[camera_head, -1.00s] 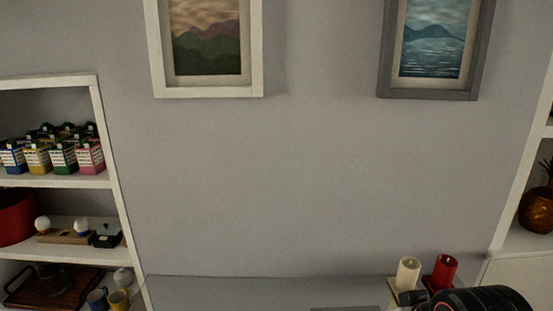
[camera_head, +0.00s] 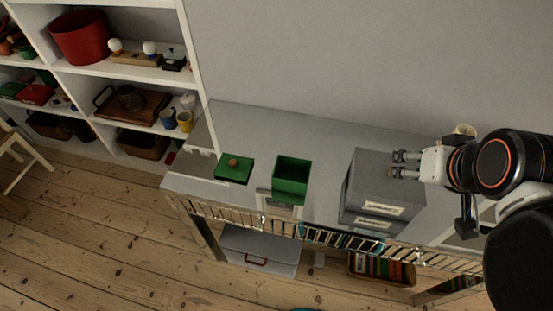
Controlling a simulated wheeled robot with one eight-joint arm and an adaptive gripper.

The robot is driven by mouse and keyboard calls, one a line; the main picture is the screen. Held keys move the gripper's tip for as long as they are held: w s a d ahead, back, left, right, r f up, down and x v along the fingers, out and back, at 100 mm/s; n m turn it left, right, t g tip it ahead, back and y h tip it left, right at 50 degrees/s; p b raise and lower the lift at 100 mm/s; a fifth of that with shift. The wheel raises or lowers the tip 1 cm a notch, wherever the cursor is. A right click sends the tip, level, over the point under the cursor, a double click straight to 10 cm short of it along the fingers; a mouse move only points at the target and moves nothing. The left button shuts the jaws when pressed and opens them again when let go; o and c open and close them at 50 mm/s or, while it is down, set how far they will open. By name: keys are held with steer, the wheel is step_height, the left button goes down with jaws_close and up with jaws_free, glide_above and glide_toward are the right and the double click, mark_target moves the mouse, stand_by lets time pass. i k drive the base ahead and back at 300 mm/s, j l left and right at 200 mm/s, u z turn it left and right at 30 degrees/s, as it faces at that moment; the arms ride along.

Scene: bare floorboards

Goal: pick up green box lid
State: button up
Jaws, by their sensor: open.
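The green box lid (camera_head: 234,168) lies flat on the grey table, toward its left end, with a round brown knob (camera_head: 233,162) on top. The open green box (camera_head: 291,179) stands just to its right, apart from it. My gripper (camera_head: 404,164) is at the right, above the grey drawer box, with its fingers pointing left. It is open and empty, well to the right of the lid. My arm hides part of the table's right end.
The grey table (camera_head: 240,118) stands against the wall. A grey drawer box (camera_head: 380,183) stands between the green box and my arm. A white shelf unit (camera_head: 195,75) with trays and cups is at the left. A wire rail (camera_head: 240,214) runs along the table's front. Floorboards in front are clear.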

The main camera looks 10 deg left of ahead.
mark_target(236, 168)
steer(key=u, duration=1.3)
